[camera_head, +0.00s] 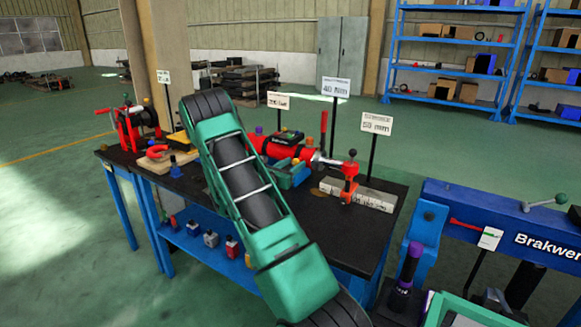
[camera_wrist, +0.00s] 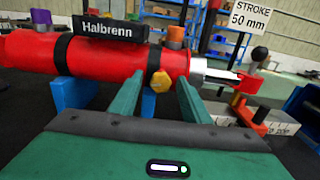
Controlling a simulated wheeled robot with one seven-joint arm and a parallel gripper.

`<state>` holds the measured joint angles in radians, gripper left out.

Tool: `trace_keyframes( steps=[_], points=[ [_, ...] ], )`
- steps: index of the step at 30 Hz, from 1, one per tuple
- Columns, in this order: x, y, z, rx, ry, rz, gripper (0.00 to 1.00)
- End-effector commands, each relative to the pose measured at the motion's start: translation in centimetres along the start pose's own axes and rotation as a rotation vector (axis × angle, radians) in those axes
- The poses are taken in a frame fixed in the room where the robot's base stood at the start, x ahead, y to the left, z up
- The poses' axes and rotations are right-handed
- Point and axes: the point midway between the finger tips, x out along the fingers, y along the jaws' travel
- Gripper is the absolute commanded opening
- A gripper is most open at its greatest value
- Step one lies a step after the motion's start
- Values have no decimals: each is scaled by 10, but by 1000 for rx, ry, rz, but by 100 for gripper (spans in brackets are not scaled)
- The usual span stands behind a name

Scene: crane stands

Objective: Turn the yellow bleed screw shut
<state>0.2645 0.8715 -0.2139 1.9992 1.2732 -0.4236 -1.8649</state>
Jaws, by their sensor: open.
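The yellow bleed screw (camera_wrist: 160,80) shows in the wrist view on the front side of a red cylinder (camera_wrist: 50,56), low and near its right end. My gripper (camera_wrist: 159,88) is open, its two green fingers pointing at the cylinder with the yellow screw between their tips. There is a gap between each finger and the screw's head; I cannot tell how far the tips reach past it. In the head view the red cylinder (camera_head: 275,148) lies on the dark bench top (camera_head: 345,232), partly hidden behind my green arm. I cannot make out the yellow screw there.
Purple (camera_wrist: 118,8) and orange (camera_wrist: 176,18) knobs stand on top of the cylinder beside a black Halbrenn box (camera_wrist: 110,28). A silver rod (camera_wrist: 200,68) runs right to a red upright bracket (camera_head: 349,182). A blue support (camera_wrist: 70,95) stands under the cylinder. Sign posts rise behind.

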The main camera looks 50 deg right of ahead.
Motion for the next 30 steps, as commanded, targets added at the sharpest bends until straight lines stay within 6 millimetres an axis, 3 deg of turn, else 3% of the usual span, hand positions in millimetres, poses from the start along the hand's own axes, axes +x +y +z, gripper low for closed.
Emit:
trace_keyframes(
  steps=[6,11,22,30],
  points=[
    [0,0,0,1,0,0,41],
    [0,0,0,1,0,1,2],
    [-1,2,0,41,0,4,2],
    [-1,2,0,203,0,5,2]
  ],
)
